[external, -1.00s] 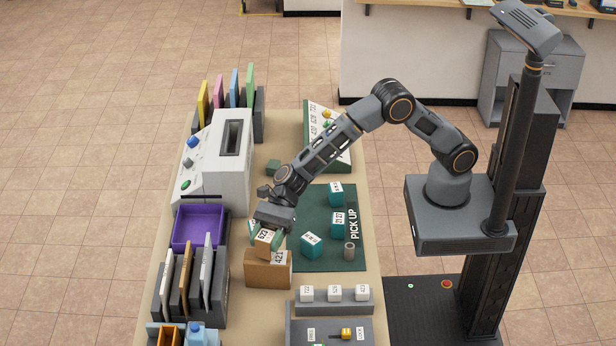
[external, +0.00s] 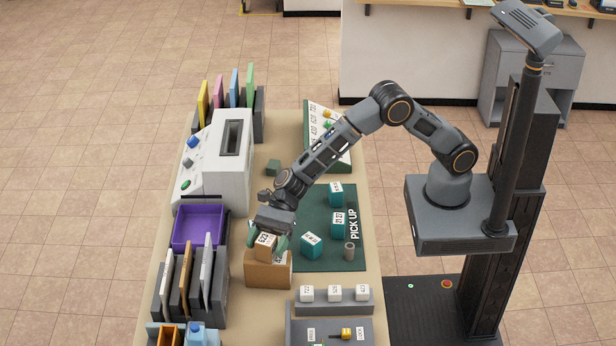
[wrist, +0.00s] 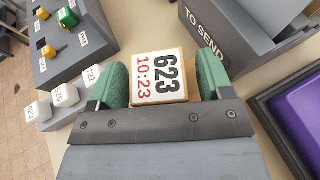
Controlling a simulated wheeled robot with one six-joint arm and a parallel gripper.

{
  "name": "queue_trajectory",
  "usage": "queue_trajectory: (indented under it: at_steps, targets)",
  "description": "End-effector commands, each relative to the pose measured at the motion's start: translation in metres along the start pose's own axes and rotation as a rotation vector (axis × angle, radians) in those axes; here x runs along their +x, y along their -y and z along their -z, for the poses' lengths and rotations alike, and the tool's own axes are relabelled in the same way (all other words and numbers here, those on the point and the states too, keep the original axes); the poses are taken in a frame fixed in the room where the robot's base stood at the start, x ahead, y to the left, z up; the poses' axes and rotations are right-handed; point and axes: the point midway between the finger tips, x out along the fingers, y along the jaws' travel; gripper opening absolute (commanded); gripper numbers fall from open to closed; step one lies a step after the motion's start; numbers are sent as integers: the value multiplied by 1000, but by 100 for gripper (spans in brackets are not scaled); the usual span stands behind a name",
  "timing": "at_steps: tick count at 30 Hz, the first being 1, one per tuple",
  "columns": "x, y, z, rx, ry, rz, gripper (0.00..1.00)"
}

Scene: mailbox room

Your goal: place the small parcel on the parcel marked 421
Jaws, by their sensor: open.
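The small parcel (external: 265,243) is a tan box with a white label reading 623. It sits upright on top of the larger brown parcel marked 421 (external: 266,272), whose label is partly hidden by a green finger. In the wrist view the small parcel (wrist: 157,76) shows its label 623 and 10:23 between the green fingers. My gripper (wrist: 160,82) is open around it, with a narrow gap at the right finger; contact at the left finger is hard to tell. The parcel marked 421 is mostly hidden there.
A green PICK UP mat (external: 322,260) with several teal boxes and a grey cylinder (external: 349,251) lies to the right. A purple tray (external: 199,228) and a grey rack (external: 190,285) stand to the left. Numbered white blocks (external: 334,294) are in front.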

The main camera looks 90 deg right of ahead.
Motion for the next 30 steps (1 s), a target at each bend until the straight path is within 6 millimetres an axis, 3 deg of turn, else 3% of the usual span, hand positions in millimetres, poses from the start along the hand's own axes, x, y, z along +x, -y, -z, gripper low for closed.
queue_trajectory:
  at_steps: [7,21,30]
  targets:
    - [-9,1,-3,-1,1,2,73]
    - [-94,0,-2,0,0,3,73]
    - [-120,0,-3,1,0,1,73]
